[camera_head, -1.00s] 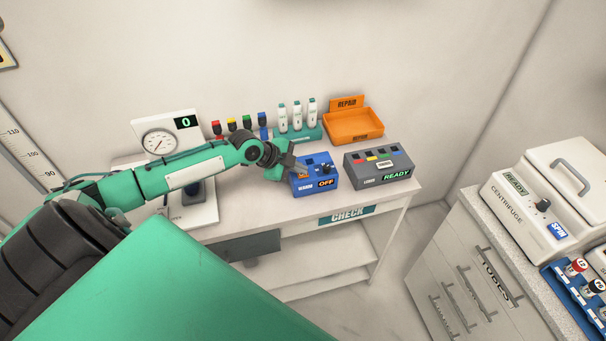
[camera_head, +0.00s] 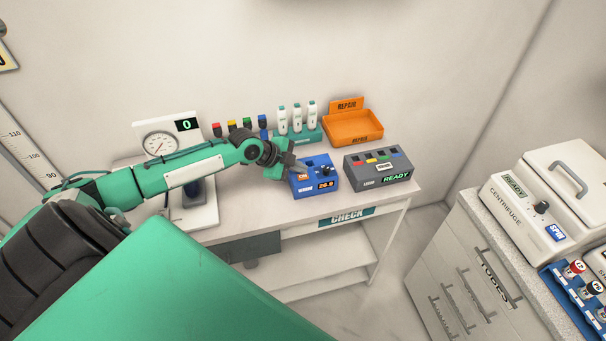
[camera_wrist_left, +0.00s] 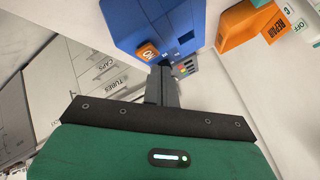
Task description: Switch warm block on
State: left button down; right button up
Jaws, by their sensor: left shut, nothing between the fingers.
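The blue warm block (camera_head: 315,183) stands on the white table, and its orange display (camera_head: 326,184) reads about 26.9. A dark knob or switch shows on its upper face. My left gripper (camera_head: 297,165) is shut and empty at the block's upper left edge. In the left wrist view, the closed fingers (camera_wrist_left: 161,84) point at the blue block (camera_wrist_left: 160,22), close to its orange "ON" button (camera_wrist_left: 148,51). I cannot tell whether the fingertips touch the block. My right gripper is not in view.
A grey logger box (camera_head: 378,172) reading "READY" is just right of the block. Behind are an orange repair tray (camera_head: 352,127), a teal rack (camera_head: 300,134) of white bottles and several colored-cap items. A gauge device stands left; a centrifuge (camera_head: 545,205) is on the right counter.

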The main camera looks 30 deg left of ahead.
aim_at(299, 177)
pick_arm(q)
jog(key=shift+r, duration=0.1)
jog(key=shift+r+p, duration=1.7)
jog(key=shift+r, duration=0.75)
